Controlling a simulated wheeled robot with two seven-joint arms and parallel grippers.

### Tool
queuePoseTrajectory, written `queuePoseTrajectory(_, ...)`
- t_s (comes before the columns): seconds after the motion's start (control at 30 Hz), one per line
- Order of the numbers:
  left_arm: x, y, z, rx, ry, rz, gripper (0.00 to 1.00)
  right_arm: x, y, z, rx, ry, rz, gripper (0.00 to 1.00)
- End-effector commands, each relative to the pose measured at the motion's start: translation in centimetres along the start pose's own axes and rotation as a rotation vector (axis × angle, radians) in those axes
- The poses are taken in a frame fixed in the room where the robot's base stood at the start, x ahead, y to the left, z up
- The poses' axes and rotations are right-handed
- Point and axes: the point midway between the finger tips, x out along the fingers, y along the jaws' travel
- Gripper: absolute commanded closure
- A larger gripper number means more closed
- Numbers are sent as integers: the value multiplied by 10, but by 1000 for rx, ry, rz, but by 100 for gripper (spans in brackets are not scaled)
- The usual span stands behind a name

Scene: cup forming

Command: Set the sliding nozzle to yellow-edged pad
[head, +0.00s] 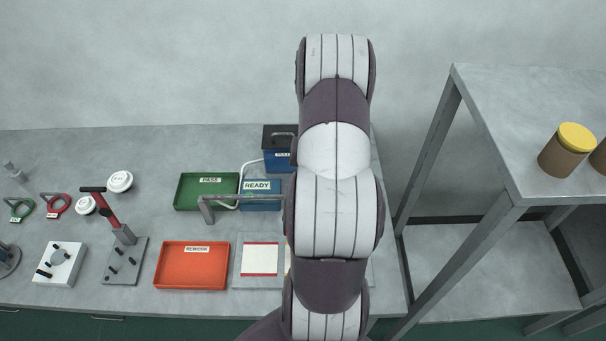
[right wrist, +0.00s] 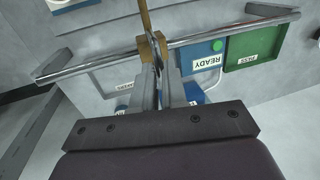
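My right arm covers the middle of the head view and hides its own gripper there. In the right wrist view my right gripper (right wrist: 158,72) reaches to the brass-coloured sliding nozzle (right wrist: 145,40) on a round metal rail (right wrist: 225,30). Its fingers are close together, with a thin part of the nozzle between them. In the head view the rail's left end (head: 208,202) shows; the nozzle is hidden. A red-edged pad (head: 260,259) lies on a grey plate (head: 238,268). A sliver of the yellow-edged pad (head: 287,262) shows beside my arm. My left gripper is out of view.
A green PASS tray (head: 188,204), a blue READY tray (head: 262,209) and an orange REWORK tray (head: 167,288) stand left of my arm. A dark blue box (head: 273,164) stands behind. A metal shelf frame (head: 425,165) stands to the right.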

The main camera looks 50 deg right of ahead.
Motion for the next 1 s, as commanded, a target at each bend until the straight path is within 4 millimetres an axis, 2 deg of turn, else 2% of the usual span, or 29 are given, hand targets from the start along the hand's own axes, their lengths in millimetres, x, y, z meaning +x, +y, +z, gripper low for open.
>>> queuePoseTrajectory(0.03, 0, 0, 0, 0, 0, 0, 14, -1, 0, -1, 0, 2, 0, 75)
queuePoseTrajectory(0.07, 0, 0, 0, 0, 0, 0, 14, -1, 0, -1, 0, 2, 0, 65)
queuePoseTrajectory(0.1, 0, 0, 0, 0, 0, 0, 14, -1, 0, -1, 0, 2, 0, 62)
queuePoseTrajectory(0.33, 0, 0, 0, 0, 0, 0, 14, -1, 0, 0, 0, 1, 0, 62)
queuePoseTrajectory(0.43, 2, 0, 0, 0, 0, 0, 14, -7, 0, -2, -1, 5, 0, 62)
queuePoseTrajectory(0.57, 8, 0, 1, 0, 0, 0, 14, -34, 0, -2, -1, 9, 0, 62)
queuePoseTrajectory(0.7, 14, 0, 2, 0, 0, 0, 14, -73, 0, -2, 0, 9, 0, 62)
queuePoseTrajectory(0.83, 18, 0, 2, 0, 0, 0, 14, -103, 0, -1, -1, 6, 1, 62)
queuePoseTrajectory(0.9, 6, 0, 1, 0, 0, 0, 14, -120, -1, 0, 1, 3, 0, 62)
queuePoseTrajectory(1.0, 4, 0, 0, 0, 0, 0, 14, -127, 0, 0, 0, 2, 0, 62)
